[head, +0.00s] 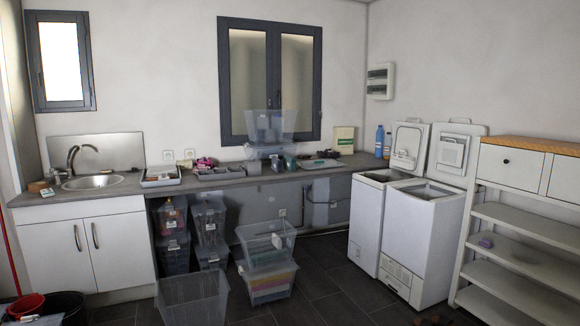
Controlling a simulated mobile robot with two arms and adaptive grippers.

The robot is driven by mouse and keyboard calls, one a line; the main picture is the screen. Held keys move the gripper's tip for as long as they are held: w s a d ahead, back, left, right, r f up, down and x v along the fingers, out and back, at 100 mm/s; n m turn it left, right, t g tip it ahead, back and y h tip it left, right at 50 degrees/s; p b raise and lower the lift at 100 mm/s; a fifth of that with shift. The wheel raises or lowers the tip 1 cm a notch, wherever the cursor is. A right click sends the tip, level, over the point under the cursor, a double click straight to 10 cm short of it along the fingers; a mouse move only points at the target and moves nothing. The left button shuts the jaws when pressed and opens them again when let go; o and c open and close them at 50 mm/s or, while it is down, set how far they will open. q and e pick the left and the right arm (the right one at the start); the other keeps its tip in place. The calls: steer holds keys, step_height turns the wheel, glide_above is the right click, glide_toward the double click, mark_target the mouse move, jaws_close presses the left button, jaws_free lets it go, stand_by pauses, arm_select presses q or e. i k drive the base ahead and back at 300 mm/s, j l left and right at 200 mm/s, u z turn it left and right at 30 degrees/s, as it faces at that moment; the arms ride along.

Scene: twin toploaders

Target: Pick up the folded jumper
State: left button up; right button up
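I cannot pick out a folded jumper for certain. A clear box (267,291) on the floor at the centre holds coloured layers that may be cloth, too small to tell. Two white top-loading washers (372,221) (419,243) stand at the right with their lids raised. Their drums are hidden from this angle. Neither of my grippers shows in the head view.
A grey worktop (325,170) with a sink (92,182) and several trays runs along the back wall. Clear boxes (193,300) stand on the floor in front. A shelf unit (531,226) stands at right.

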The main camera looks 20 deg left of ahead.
mark_target(289, 163)
steer(key=i+l+u, duration=0.1)
steer(key=i+l, duration=1.35)
steer(key=i+j+u, duration=0.15)
steer(key=i+u, duration=0.25)
steer(key=i, duration=0.15)
steer(key=i+u, duration=0.35)
steer(key=i, duration=0.2)
steer(key=i+l+u, duration=0.2)
steer(key=i+u, duration=0.2)
steer(key=i, duration=0.15)
steer(key=i+l+z, duration=0.1)
steer(key=i+z, duration=0.2)
steer(key=i, duration=0.65)
steer(key=i+j+z, duration=0.15)
steer(key=i+z, duration=0.15)
steer(key=i, duration=0.6)
